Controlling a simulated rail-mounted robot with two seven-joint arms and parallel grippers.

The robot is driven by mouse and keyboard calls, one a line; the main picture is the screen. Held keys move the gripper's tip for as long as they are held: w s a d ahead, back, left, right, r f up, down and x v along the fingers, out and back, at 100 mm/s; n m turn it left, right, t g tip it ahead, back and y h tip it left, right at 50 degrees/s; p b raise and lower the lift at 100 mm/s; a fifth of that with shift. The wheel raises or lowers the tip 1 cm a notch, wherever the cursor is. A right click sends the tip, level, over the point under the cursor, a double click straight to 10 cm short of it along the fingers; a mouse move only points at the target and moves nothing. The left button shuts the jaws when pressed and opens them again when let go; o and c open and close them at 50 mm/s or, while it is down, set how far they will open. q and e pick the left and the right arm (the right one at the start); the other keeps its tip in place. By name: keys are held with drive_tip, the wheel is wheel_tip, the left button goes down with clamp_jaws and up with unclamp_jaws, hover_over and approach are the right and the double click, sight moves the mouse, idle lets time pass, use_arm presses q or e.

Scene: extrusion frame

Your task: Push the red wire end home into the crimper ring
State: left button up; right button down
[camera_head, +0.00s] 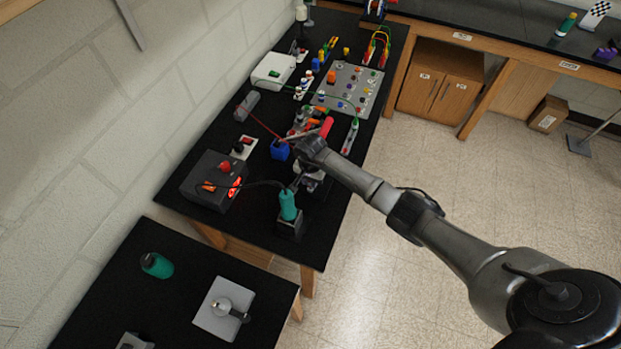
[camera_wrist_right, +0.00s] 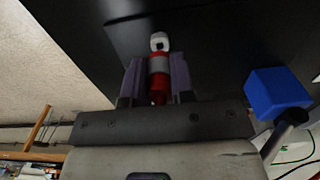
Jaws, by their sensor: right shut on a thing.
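My right gripper (camera_head: 300,141) is over the black bench in the head view. In the right wrist view its two fingers (camera_wrist_right: 157,82) are shut on a red piece (camera_wrist_right: 159,84), which looks like the red wire end. The piece has a grey band, and a white tip with a dark hole shows beyond the fingers. The thin red wire (camera_head: 262,122) runs from a grey block at the left to near the gripper. I cannot make out the crimper ring for sure; the arm hides part of this area. My left gripper is not in view.
A blue block (camera_head: 280,150) stands close beside the right gripper and also shows in the wrist view (camera_wrist_right: 278,92). A dark box (camera_head: 212,181) with red lights and a teal-handled tool (camera_head: 288,204) stand nearer. A grey board (camera_head: 343,88) with colored knobs lies behind.

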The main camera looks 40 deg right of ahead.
drive_tip(key=shift+f, duration=0.6)
drive_tip(key=shift+b, duration=0.3)
idle(0.8)
drive_tip(key=shift+b, duration=0.3)
drive_tip(key=shift+a, duration=0.1)
idle(0.3)
idle(0.4)
drive_tip(key=shift+f+b, duration=0.35)
drive_tip(key=shift+b, duration=0.15)
idle(0.4)
drive_tip(key=c, duration=0.9)
unclamp_jaws()
